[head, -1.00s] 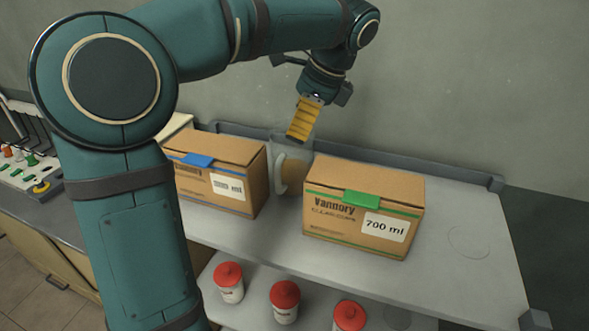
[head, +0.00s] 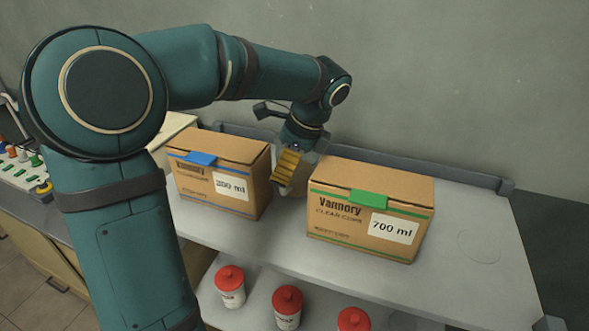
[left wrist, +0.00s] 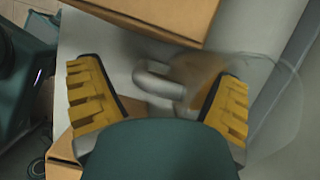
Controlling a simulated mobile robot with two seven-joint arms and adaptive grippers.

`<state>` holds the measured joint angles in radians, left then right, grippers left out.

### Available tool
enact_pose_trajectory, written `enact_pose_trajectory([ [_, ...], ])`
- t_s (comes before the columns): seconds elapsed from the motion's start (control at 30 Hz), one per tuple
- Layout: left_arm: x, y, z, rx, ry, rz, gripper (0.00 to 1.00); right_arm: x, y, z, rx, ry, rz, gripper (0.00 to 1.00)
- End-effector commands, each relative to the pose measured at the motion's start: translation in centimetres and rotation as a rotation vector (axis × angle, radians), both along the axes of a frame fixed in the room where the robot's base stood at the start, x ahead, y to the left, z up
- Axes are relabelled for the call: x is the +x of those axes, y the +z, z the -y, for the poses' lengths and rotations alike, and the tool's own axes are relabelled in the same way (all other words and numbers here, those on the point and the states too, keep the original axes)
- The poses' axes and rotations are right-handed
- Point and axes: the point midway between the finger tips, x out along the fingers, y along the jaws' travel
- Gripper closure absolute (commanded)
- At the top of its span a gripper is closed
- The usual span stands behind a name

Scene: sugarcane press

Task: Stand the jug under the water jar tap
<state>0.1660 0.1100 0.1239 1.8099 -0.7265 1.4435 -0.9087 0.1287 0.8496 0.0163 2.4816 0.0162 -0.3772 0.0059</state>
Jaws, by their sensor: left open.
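The jug is clear with a pale handle. It stands on the grey shelf between two cardboard boxes; in the head view my left gripper (head: 286,168) mostly covers it. In the left wrist view the jug (left wrist: 278,92) shows as a blurred clear body at the right, its handle (left wrist: 158,80) pointing into the gap between my yellow fingers. My left gripper is open, with its fingers on either side of the handle; whether they touch it I cannot tell. The water jar and its tap are not in view. My right gripper is not in view.
The box with a blue tab (head: 218,177) stands close on the left, the 700 ml box with a green tab (head: 368,212) close on the right. Red-lidded tubs (head: 287,305) stand on a lower shelf. The shelf's right end (head: 470,255) is clear.

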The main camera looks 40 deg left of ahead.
Motion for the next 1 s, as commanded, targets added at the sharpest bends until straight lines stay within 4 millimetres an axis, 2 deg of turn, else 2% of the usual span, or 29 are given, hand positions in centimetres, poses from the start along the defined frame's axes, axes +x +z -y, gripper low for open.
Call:
enact_pose_trajectory([
  [0.13,0.0,0.05,0.0,0.0,0.0,0.0,0.09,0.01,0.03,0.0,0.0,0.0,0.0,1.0],
  [0.17,0.01,0.05,0.0,0.0,0.0,0.0,0.14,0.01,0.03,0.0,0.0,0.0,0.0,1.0],
  [0.3,0.01,0.06,0.0,0.0,0.0,0.0,0.63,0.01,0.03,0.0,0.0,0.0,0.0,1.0],
  [0.37,0.01,0.06,0.0,0.0,0.0,0.0,0.84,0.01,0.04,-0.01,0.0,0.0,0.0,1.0],
  [0.4,0.01,0.06,0.0,0.0,0.0,0.0,0.92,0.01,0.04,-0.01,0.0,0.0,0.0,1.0],
  [0.77,0.03,0.16,-0.02,0.001,0.001,0.001,0.92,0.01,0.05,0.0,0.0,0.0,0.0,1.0],
  [1.0,0.05,0.88,-0.01,0.001,0.0,0.002,0.93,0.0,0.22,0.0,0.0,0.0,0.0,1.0],
])
